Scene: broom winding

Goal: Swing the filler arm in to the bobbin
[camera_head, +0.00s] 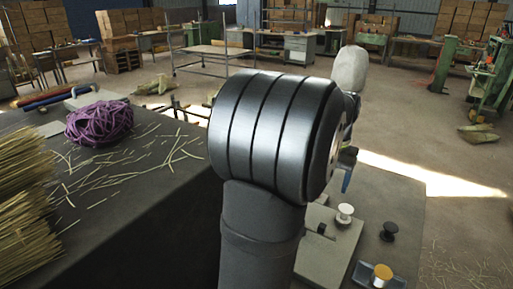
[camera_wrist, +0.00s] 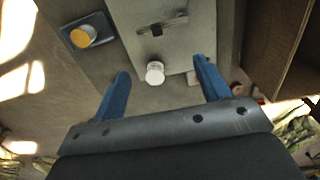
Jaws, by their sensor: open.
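My gripper (camera_wrist: 160,67) is open, its two blue fingers apart with nothing held. A white bobbin (camera_wrist: 155,73) shows between the fingertips in the wrist view, below them; I cannot tell the gap. What looks like the white bobbin (camera_head: 345,211) also stands right of my arm in the head view. A small dark bar on a block (camera_wrist: 162,25) lies on the grey plate (camera_wrist: 195,14), perhaps the filler arm; I cannot tell for sure. In the head view my arm link covers most of this area, and only a bit of blue finger shows.
A yellow-topped spool (camera_head: 382,274) sits on a blue-grey tray (camera_head: 362,272), and a black spool (camera_head: 389,231) stands near it. Purple cord (camera_head: 99,123), loose straw and straw bundles (camera_head: 25,195) lie on the dark bench at left. A brown wall-like panel (camera_wrist: 268,45) rises at right in the wrist view.

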